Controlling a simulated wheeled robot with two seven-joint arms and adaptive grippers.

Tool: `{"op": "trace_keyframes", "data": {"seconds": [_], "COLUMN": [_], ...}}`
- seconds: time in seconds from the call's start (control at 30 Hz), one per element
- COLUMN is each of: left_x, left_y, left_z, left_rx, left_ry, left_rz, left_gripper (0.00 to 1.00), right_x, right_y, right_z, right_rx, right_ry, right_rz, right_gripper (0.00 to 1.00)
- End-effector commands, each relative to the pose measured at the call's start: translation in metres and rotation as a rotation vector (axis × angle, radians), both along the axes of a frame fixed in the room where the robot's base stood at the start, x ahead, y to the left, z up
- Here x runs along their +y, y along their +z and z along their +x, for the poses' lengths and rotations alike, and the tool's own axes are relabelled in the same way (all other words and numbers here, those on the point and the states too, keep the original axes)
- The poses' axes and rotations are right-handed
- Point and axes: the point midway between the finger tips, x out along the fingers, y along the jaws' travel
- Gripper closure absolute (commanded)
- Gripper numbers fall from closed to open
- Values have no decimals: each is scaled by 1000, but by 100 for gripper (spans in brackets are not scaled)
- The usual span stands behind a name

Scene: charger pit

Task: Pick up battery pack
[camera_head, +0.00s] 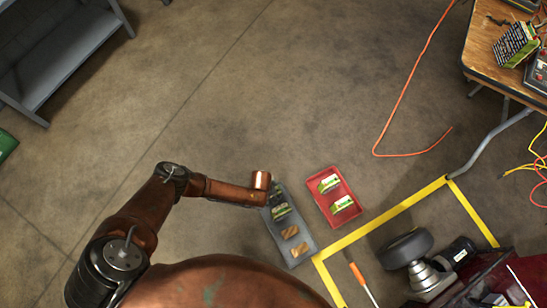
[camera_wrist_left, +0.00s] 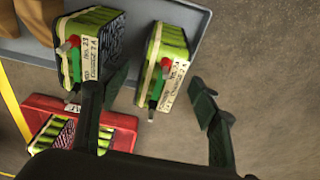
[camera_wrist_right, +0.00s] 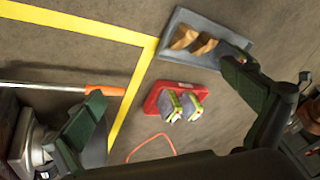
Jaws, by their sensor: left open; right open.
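Two green-and-black battery packs, one (camera_wrist_left: 92,42) at the left and one (camera_wrist_left: 172,50) nearer the middle, sit upright on the grey tray (camera_wrist_left: 195,14). My left gripper (camera_wrist_left: 160,80) is open and empty; its fingers show on either side of the middle pack, and I cannot tell the height gap. In the head view, the left wrist hangs over the far end of the grey tray (camera_head: 299,262) and hides part of it. Two more packs (camera_head: 330,184) (camera_head: 343,204) lie in the red tray (camera_head: 318,203). My right gripper (camera_wrist_right: 163,80) is open and empty, above the floor.
Brown blocks (camera_head: 290,232) lie at the grey tray's near end. Yellow floor tape (camera_head: 390,217), a screwdriver (camera_head: 358,272) and a wheel (camera_head: 405,249) are to the right. A wooden table (camera_head: 486,52) stands top right. The floor beyond the trays is clear except an orange cable (camera_head: 401,97).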

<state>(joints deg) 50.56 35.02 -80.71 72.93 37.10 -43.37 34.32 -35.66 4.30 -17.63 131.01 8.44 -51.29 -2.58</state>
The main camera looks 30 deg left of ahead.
Motion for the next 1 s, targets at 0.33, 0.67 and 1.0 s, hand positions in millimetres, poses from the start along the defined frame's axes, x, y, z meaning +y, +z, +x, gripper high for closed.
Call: {"op": "trace_keyframes", "data": {"seconds": [0.33,0.67,1.0], "left_x": [-3,-3,-3], "left_y": [-37,-38,-38], "left_z": [3,4,4], "left_rx": [4,0,1], "left_ry": [0,1,1], "left_rz": [0,0,-1], "left_gripper": [44,44,64], "right_x": [3,1,2], "right_y": [-42,-44,-44], "right_z": [15,17,17], "right_rx": [-144,-170,-169], "right_ry": [-25,-26,-25], "right_rz": [12,7,8], "right_gripper": [0,0,0]}}
